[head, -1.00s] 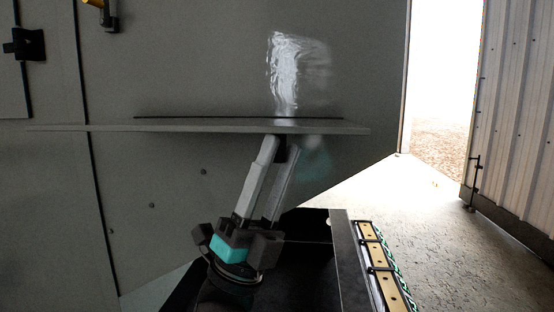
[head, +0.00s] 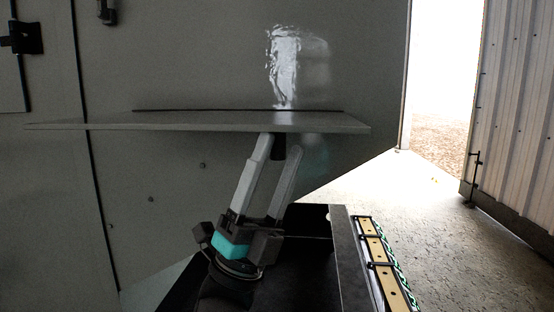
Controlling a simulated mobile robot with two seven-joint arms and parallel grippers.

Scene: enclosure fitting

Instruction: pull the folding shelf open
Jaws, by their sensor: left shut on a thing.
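The folding shelf (head: 200,122) is a thin grey panel standing out nearly level from a grey wall. I see it almost edge-on, with a narrow strip of its top showing. My left gripper (head: 279,146) reaches up from below to the shelf's underside, right of its middle. Its two pale fingers stand either side of a small dark part under the shelf, and it is shut on the shelf there. The exact contact is hard to see. My right gripper is not in view.
The grey wall (head: 190,60) fills the left and middle, with a dark latch (head: 22,38) at upper left. A bright doorway (head: 440,70) and a corrugated panel (head: 520,100) are at right. The floor (head: 440,230) at lower right looks clear.

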